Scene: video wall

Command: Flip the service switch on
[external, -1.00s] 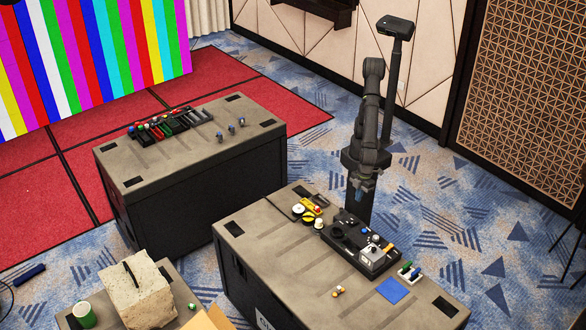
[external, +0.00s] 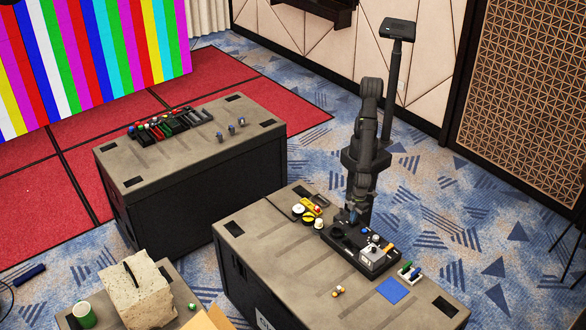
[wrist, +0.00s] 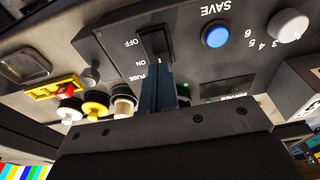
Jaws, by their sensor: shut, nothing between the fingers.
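The black control box (external: 372,251) lies on the near case top; its panel (wrist: 195,50) fills much of the wrist view, upside down. A black switch (wrist: 155,42) sits between the labels OFF and ON. My gripper (wrist: 160,80) is shut and empty, its blue-grey fingers pointing at the ON side of this switch. I cannot tell whether they touch it. A SERVICE label (wrist: 235,96) and a small green spot show beside the fingers, partly hidden by my gripper's body. In the external view my gripper (external: 354,216) is low over the back left of the box.
A blue SAVE button (wrist: 215,34) and a white numbered knob (wrist: 288,25) are on the panel. A fuse cap (wrist: 123,103), yellow and white round pieces and a yellow holder (wrist: 57,90) stand beside it. A blue pad (external: 394,291) lies at the case's right.

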